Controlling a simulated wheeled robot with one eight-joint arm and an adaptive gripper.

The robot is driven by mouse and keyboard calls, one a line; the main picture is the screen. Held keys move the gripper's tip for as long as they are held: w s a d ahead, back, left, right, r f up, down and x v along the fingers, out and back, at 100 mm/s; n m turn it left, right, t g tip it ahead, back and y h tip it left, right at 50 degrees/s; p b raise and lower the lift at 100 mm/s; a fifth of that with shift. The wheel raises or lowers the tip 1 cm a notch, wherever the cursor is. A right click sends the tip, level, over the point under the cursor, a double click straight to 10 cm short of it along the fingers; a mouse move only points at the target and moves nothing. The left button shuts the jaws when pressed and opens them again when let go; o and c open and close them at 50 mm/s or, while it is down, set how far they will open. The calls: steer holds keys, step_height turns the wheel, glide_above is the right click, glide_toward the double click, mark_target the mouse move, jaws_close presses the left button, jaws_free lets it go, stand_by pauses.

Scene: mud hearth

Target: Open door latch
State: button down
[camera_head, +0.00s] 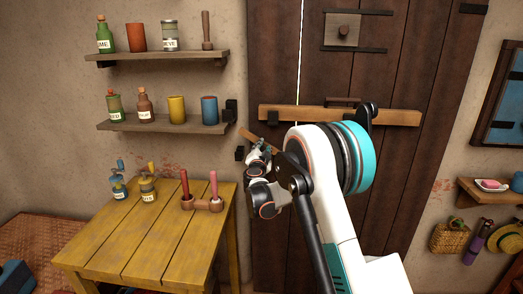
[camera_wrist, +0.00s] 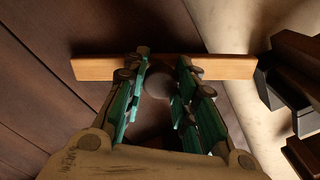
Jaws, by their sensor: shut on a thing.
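The door (camera_head: 400,60) is dark planked wood with a narrow bright gap along a plank seam near its left side. A short light-wood latch bar (camera_head: 247,134) sits low at the door's left edge, tilted down to the right and partly hidden by my gripper. My gripper (camera_head: 262,150) is at this bar. In the wrist view the bar (camera_wrist: 95,69) runs across behind the fingertips, with a dark round knob (camera_wrist: 158,84) between the fingers. My gripper (camera_wrist: 161,68) is shut on the latch; the exact contact is hard to see.
A long wooden crossbar (camera_head: 310,116) spans the door above my gripper, in dark brackets. A small square plate with a knob (camera_head: 343,31) is higher up. Shelves (camera_head: 165,121) with jars and a yellow table (camera_head: 150,245) stand left. A wall shelf (camera_head: 490,189) is right.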

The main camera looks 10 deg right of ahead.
steer(key=c, duration=1.2)
jaws_free()
steer(key=shift+c, duration=0.2)
steer(key=shift+s, duration=0.1)
steer(key=v, duration=1.2)
steer(key=shift+r, duration=0.1)
